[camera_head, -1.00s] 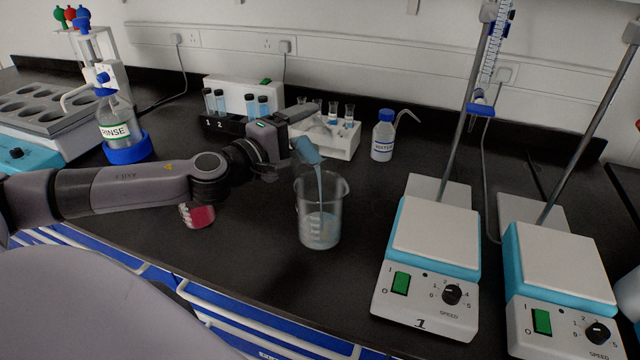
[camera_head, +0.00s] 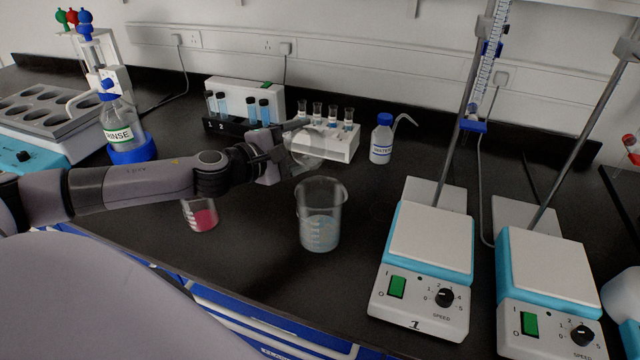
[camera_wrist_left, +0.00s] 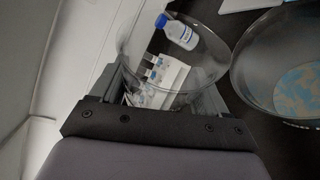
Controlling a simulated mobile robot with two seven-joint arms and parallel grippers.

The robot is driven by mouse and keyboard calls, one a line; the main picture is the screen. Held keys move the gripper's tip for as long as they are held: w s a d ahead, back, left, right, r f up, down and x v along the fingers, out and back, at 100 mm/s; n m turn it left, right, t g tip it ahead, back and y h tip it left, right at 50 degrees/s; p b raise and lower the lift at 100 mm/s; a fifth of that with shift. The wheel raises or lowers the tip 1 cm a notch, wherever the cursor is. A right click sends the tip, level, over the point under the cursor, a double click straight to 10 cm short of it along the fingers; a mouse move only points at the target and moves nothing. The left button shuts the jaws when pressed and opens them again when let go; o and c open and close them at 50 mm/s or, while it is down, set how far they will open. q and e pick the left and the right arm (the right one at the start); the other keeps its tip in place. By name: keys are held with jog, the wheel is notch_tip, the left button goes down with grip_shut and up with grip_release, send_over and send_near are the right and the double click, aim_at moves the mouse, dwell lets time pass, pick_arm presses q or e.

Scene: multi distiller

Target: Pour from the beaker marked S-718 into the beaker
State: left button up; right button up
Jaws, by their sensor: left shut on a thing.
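My left gripper (camera_head: 287,148) is shut on a small clear beaker (camera_head: 309,147). It holds this beaker tilted in the air, above and just left of the large beaker's rim. The held beaker looks empty of blue liquid, and I cannot read a mark on it. The large glass beaker (camera_head: 319,214) stands upright on the bench with pale blue liquid low inside. In the left wrist view, the held beaker (camera_wrist_left: 178,62) is between the fingers, and the large beaker (camera_wrist_left: 285,78) is beside it at the right. My right gripper is out of view.
A small beaker with red liquid (camera_head: 203,217) stands left of the large beaker, below my left arm. Test-tube racks (camera_head: 335,146) and a water bottle (camera_head: 382,140) are behind. Stirrer hotplates (camera_head: 431,240) stand at the right. Bare bench lies in front.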

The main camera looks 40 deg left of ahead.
pick_arm(q)
jog(key=shift+w+a+r+n+p, duration=0.1)
jog(key=shift+r+n+p, duration=0.15)
jog(key=shift+p, duration=0.2)
jog(key=shift+n+g, duration=0.3)
jog(key=shift+n, duration=0.05)
jog(key=shift+r+n+g+h, duration=0.3)
jog(key=shift+n+g, duration=0.2)
jog(key=shift+n, duration=0.5)
jog(key=shift+w+a+f+n+g, duration=0.15)
jog(key=shift+f+n+g, duration=0.15)
jog(key=shift+f+n, duration=0.25)
jog(key=shift+w+a+f+n+g+h, duration=0.3)
jog(key=shift+a+f+n+h, duration=0.25)
jog(key=shift+f, duration=0.65)
jog(key=shift+w+a+f+n+g+h, duration=0.3)
jog(key=shift+f+n, duration=0.3)
jog(key=shift+f, duration=0.65)
jog(key=shift+w+a+f+n+g+h, duration=0.3)
jog(key=shift+a+f+n, duration=0.25)
jog(key=shift+f, duration=0.65)
jog(key=shift+w+a+f+n+h, duration=0.25)
jog(key=shift+f+n+h, duration=0.2)
jog(key=shift+n, duration=0.4)
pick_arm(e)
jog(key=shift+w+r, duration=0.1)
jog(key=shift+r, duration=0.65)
